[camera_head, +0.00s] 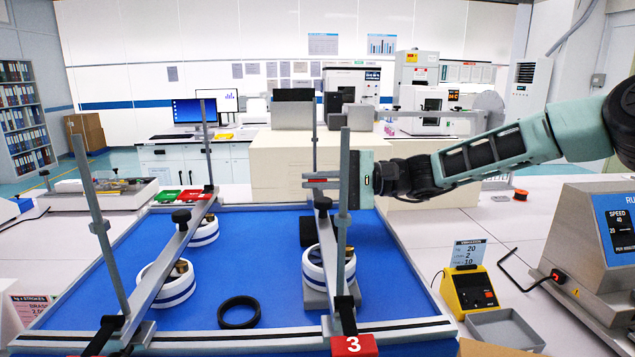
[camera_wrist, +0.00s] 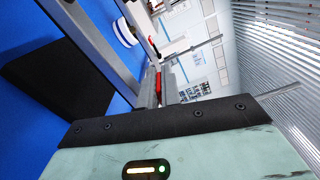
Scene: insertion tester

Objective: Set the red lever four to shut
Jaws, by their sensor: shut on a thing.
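My gripper (camera_head: 318,180) is at the far end of the right-hand clamp bar, beside the far right upright post (camera_head: 314,125). Its two fingers lie one above the other and are closed on a narrow red piece, which I take to be the red lever (camera_head: 321,180). The lever also shows red between the fingers in the wrist view (camera_wrist: 158,84). The fingers hide most of it, and no number four is readable. The gripper body partly covers the area behind the near right post (camera_head: 343,185).
A blue tray (camera_head: 255,270) holds white ring-shaped pots (camera_head: 168,284) under two grey bars and a loose black ring (camera_head: 239,312). A red tag "3" (camera_head: 353,345) is at the front. Red (camera_head: 195,194) and green (camera_head: 167,196) tags sit at the far left. Tall posts crowd my gripper.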

